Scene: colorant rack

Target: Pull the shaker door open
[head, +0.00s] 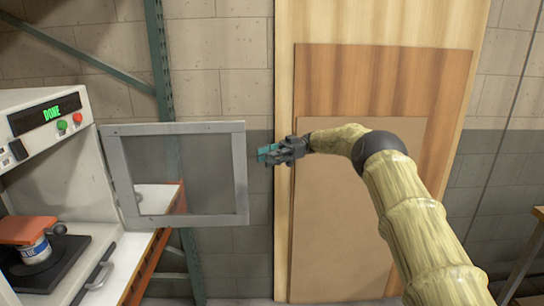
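The shaker door (243,178), a grey metal frame around a see-through pane, stands swung wide open to the right of the white shaker (68,180). Its left edge meets the right side of the machine. My gripper (262,153) is just right of the door's free edge, in front of the wall. The gripper appears apart from the door and its fingers point left. The fingers are too small to tell whether they are open or shut. No handle shows clearly on the door.
Inside the shaker a can with a blue label (36,250) sits under an orange clamp (26,230). The display (52,112) reads DONE. A bench with an orange edge (150,268) lies below the door. Wooden boards (340,230) lean against the wall behind my arm.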

